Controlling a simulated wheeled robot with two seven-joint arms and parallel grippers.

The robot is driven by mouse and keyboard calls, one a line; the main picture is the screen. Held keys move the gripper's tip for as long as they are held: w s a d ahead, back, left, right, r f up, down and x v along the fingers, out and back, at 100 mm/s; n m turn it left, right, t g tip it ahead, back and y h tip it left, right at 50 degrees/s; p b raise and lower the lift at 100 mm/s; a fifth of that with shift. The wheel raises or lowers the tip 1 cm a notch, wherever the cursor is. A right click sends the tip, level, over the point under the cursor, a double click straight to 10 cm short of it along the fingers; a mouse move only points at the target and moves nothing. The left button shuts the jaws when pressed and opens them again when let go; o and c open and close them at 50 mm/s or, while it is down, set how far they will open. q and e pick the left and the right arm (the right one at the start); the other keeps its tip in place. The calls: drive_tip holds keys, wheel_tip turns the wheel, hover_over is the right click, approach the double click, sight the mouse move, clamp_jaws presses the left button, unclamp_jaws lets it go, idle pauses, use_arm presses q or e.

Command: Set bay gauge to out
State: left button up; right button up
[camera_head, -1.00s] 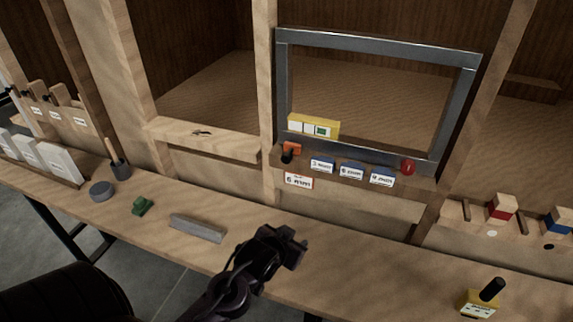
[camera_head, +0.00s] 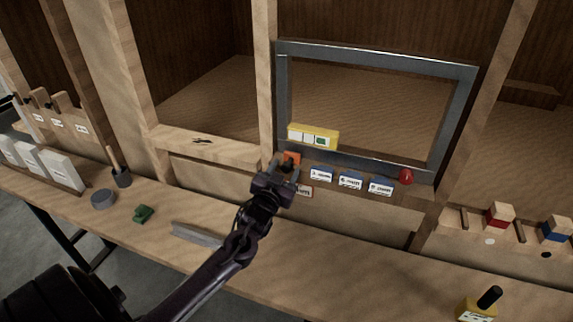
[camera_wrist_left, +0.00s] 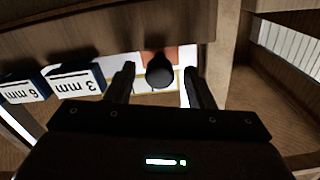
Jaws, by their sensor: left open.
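An orange piece with a black knob sits at the left end of the ledge below the grey metal frame (camera_head: 376,54). The orange piece (camera_head: 291,157) shows just above my left gripper (camera_head: 284,177) in the head view, where the gripper largely hides the knob. In the left wrist view the black knob (camera_wrist_left: 160,70) lies between the two open fingers, with a gap on each side. A yellow strip (camera_head: 313,137) with white windows and one green window is above the orange piece. I cannot tell which part is called the bay gauge. My right gripper is out of view.
Blue-and-white blocks labelled in mm (camera_head: 350,181) and a red knob (camera_head: 406,176) sit right along the ledge. A grey bar (camera_head: 196,235), a green piece (camera_head: 144,214) and a yellow block with black handle (camera_head: 478,310) lie on the bench.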

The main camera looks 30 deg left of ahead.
use_arm(q)
drive_tip(key=shift+x, duration=0.85)
drive_tip(key=shift+c, duration=0.2)
clamp_jaws()
